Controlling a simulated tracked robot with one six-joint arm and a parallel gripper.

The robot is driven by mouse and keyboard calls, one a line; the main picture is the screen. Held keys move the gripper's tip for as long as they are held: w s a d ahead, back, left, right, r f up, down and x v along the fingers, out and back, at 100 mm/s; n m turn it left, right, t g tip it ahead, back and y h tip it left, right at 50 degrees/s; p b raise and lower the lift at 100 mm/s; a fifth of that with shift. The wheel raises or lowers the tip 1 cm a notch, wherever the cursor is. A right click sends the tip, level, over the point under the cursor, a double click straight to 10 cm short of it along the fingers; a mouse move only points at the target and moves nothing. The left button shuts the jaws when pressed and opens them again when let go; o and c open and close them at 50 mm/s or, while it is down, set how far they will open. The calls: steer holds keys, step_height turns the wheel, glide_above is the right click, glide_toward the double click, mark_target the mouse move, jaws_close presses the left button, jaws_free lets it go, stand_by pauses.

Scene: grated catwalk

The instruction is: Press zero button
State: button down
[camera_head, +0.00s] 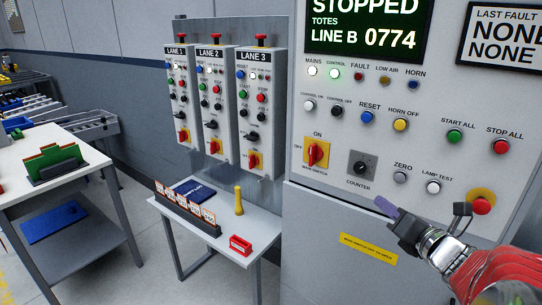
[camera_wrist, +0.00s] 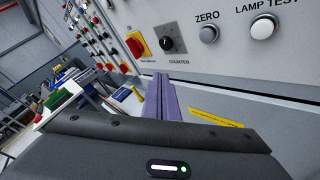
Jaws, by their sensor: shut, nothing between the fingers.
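The zero button (camera_head: 400,177) is a round grey button under the label ZERO on the light grey control panel, between the counter knob and the lamp test button. It also shows at the upper right in the wrist view (camera_wrist: 209,34). My gripper (camera_head: 382,204) is shut and empty, its purple fingers pointing left. In the head view the fingertips appear a little below and left of the zero button. In the wrist view the fingers (camera_wrist: 161,84) lie below and left of the button, apart from it. Nothing hides the button.
The white lamp test button (camera_head: 433,187) is right of zero, with a red emergency stop (camera_head: 481,205) beyond, near my wrist. The black counter knob (camera_head: 361,169) is left of zero. A small table (camera_head: 258,262) with a tray and yellow torch-like object stands left of the panel.

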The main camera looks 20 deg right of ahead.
mark_target(396, 178)
steer(key=shift+s+d+r+m+h, duration=0.15)
steer(key=shift+s+d+m+h, duration=0.15)
steer(key=shift+d+m, duration=0.4)
steer(key=w+d, duration=0.5)
steer(key=d, duration=0.2)
steer(key=shift+w, duration=0.15)
steer(key=shift+w+d, duration=0.1)
stand_by(2.0)
steer(key=shift+w+d, duration=0.2)
steer(key=shift+d, duration=0.05)
steer(key=shift+w+d, duration=0.45)
steer(key=shift+d, duration=0.2)
stand_by(1.6)
steer(key=shift+s+a, duration=0.1)
steer(key=shift+a, duration=0.05)
steer(key=shift+s+a, duration=0.6)
steer(key=shift+a, duration=0.25)
